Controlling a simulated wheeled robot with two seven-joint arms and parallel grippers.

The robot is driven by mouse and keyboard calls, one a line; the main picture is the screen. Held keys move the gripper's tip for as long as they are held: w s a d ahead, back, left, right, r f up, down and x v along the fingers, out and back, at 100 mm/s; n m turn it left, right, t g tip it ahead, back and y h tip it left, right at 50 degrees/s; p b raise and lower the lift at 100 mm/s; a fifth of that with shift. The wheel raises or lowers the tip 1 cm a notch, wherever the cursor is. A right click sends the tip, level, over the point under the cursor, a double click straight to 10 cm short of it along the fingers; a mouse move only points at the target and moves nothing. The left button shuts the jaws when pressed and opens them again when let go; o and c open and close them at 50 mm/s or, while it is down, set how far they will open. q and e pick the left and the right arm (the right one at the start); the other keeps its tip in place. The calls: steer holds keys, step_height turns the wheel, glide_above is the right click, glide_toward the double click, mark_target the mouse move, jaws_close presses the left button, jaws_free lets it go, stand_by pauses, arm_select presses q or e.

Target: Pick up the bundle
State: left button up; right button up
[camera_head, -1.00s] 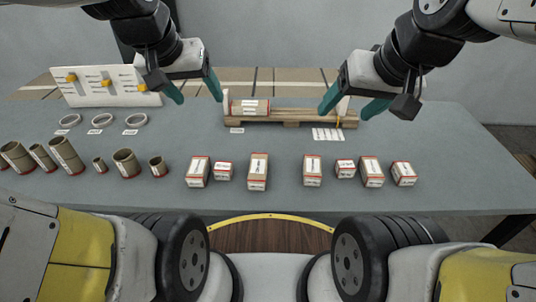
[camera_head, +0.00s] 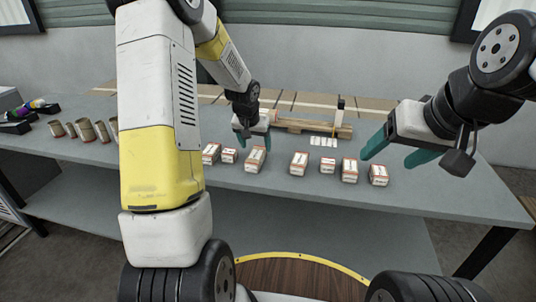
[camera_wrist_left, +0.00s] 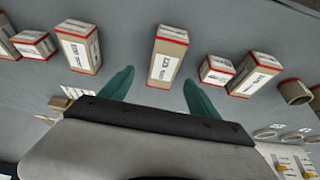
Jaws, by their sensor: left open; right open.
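Several kraft-brown blocks with white labels and red-edged ends stand in a row on the grey table; which is called the bundle I cannot tell. My left gripper (camera_head: 253,138) is open and empty at the tall block (camera_head: 256,159), third from the left. In the left wrist view this tall block (camera_wrist_left: 168,57) lies just ahead of the gap between my left fingers (camera_wrist_left: 158,88), apart from them. A small block (camera_wrist_left: 217,69) is beside it. My right gripper (camera_head: 387,161) is open and empty, in front of the right-hand blocks (camera_head: 349,170) in the picture.
A wooden cradle (camera_head: 318,127) stands behind the row, with a white label sheet (camera_head: 323,141) before it. Brown tubes (camera_head: 87,130) stand at the left, partly hidden by my left arm. The table (camera_head: 300,195) is clear in front of the blocks.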

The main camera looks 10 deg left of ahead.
mark_target(256, 154)
arm_select(q)
steer(key=x, duration=0.7)
steer(key=shift+s+a+f, duration=0.15)
steer(key=shift+s+a, duration=0.1)
steer(key=shift+a, duration=0.1)
jaws_close()
